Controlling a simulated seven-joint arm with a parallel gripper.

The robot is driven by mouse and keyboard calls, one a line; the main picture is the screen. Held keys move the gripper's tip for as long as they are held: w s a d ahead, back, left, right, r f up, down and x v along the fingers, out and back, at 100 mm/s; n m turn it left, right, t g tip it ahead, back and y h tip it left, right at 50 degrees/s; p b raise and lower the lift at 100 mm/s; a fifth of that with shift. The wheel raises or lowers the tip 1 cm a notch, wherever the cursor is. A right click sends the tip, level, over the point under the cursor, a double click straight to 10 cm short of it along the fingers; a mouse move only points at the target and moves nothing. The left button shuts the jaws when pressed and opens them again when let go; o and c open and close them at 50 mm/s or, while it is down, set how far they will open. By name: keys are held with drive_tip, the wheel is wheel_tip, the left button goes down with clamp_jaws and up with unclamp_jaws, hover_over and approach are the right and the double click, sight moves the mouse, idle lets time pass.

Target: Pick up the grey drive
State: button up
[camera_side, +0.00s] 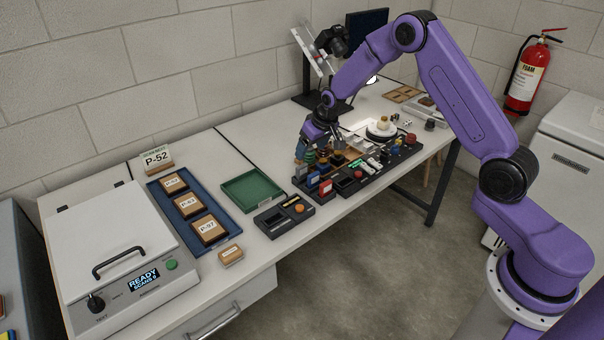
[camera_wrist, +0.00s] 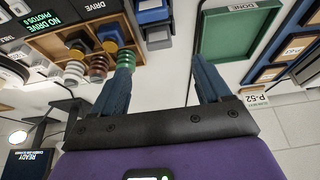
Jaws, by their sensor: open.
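My gripper (camera_wrist: 163,58) is open, with its two blue fingers spread and nothing held between them. In the wrist view a small grey block (camera_wrist: 157,39), which looks like the grey drive, lies beyond the fingertips, between their lines. A blue block (camera_wrist: 153,12) lies right beside it. In the side view my gripper (camera_side: 312,150) is over the left end of the dark organiser (camera_side: 376,184) on the bench.
Ringed, stacked pieces (camera_wrist: 97,64) stand close to the left finger in the wrist view. A green tray (camera_side: 252,203) lies left of the organiser, beside a blue tray of labelled blocks (camera_side: 208,229). A scanner (camera_side: 100,232) is at far left; a lamp-lit turntable (camera_side: 381,133) stands behind.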

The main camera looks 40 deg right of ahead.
sight(303, 166)
drive_tip(key=shift+x, duration=5.25)
drive_tip(key=shift+d, duration=0.1)
drive_tip(key=c, duration=1.2)
